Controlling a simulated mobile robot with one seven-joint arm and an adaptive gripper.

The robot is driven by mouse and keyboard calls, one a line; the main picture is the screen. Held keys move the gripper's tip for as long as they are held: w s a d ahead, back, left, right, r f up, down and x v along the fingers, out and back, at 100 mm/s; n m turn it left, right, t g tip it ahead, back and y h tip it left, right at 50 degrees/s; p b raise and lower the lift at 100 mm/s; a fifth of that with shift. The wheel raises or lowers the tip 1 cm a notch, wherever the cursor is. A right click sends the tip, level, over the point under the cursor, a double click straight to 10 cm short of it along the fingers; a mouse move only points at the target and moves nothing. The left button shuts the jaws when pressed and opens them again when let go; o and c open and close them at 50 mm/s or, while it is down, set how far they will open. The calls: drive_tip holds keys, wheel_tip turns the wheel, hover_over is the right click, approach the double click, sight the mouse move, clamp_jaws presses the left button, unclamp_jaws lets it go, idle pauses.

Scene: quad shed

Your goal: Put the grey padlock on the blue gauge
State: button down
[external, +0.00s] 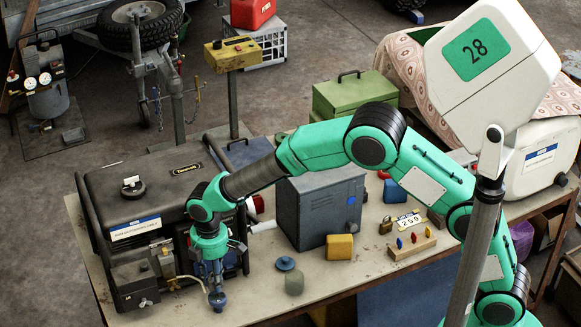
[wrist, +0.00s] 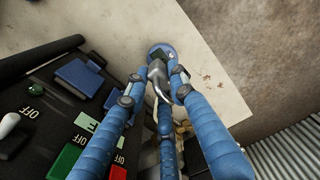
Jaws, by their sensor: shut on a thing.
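My gripper (external: 216,288) points down near the table's front left edge, beside the black generator. In the wrist view its blue fingers (wrist: 152,92) are closed around the grey padlock (wrist: 157,74), whose shiny shackle curves back between them. The blue gauge (wrist: 163,50), a small round thing, shows just beyond the fingertips, partly covered by the padlock. In the external view the blue gauge (external: 217,301) is right below the fingertips on the table. The padlock is at or just over the gauge; I cannot tell whether they touch.
The black generator (external: 150,215) stands close beside my gripper. A grey metal box (external: 318,208) stands behind. The table edge is near.

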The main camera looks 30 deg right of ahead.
drive_tip(key=shift+f+b, duration=0.35)
drive_tip(key=shift+f, duration=1.35)
drive_tip(key=shift+f, duration=0.15)
drive_tip(key=c, duration=1.5)
unclamp_jaws()
wheel_tip(320, 180, up, 12)
drive_tip(key=shift+r+p, duration=0.15)
drive_tip(key=shift+p, duration=0.8)
